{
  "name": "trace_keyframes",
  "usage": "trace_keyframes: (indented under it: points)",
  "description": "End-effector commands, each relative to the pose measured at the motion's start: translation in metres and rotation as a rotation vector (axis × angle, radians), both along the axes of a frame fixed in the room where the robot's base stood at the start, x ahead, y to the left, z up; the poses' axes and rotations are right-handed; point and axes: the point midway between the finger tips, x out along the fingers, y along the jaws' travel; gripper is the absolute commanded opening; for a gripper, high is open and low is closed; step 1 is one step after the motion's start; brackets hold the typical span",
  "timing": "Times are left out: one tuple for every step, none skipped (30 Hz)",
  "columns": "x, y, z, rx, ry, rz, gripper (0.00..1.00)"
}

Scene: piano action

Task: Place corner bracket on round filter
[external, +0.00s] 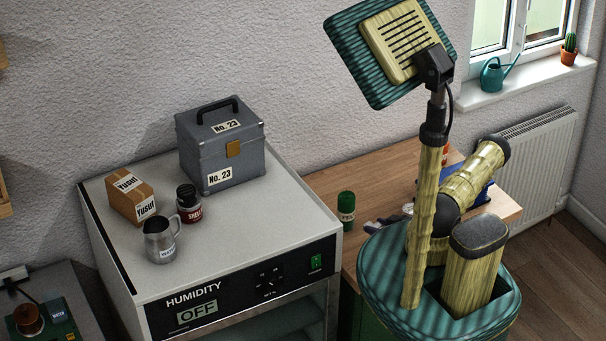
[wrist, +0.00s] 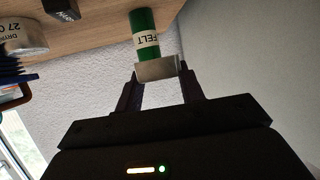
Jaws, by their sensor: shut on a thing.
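My gripper (wrist: 158,82) is shut on a small pale grey piece (wrist: 156,68), which looks like the corner bracket. Its fingers show on both sides of the piece in the wrist view. The piece is in front of the lower end of a green jar labelled FELT (wrist: 147,35), and I cannot tell whether they touch. In the external view a green jar (external: 346,207) stands on the wooden bench, and my arm and body hide most of the area beside it. I cannot pick out the round filter for certain in either view.
A round whitish labelled object (wrist: 25,38) and a blue thing (wrist: 14,78) are at the left of the wrist view. The humidity cabinet (external: 255,225) stands left of the bench. A grey case (external: 222,145), a carton, a dark jar and a metal mug are on it.

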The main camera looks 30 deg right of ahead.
Motion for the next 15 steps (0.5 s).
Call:
trace_keyframes:
  points:
    - [0.005,0.001,0.007,-0.007,-0.004,0.025,0.17]
    - [0.009,0.002,0.01,-0.008,-0.004,0.04,0.17]
    - [0.014,0.003,0.014,-0.009,-0.004,0.063,0.17]
    - [0.018,0.004,0.018,-0.01,-0.005,0.082,0.17]
    - [0.022,0.005,0.022,-0.012,-0.005,0.101,0.17]
    - [0.029,0.007,0.028,-0.012,-0.006,0.129,0.17]
    - [0.034,0.01,0.033,-0.012,-0.006,0.152,0.17]
    - [0.039,0.012,0.037,-0.012,-0.005,0.173,0.17]
    - [0.046,0.015,0.044,-0.012,-0.007,0.202,0.17]
    - [0.051,0.018,0.049,-0.011,-0.007,0.224,0.17]
    - [0.056,0.021,0.055,-0.012,-0.007,0.244,0.17]
    - [0.063,0.025,0.062,-0.012,-0.006,0.275,0.17]
    - [0.068,0.028,0.068,-0.011,-0.007,0.297,0.17]
    - [0.073,0.032,0.073,-0.011,-0.007,0.321,0.17]
    - [0.08,0.037,0.082,-0.011,-0.007,0.35,0.17]
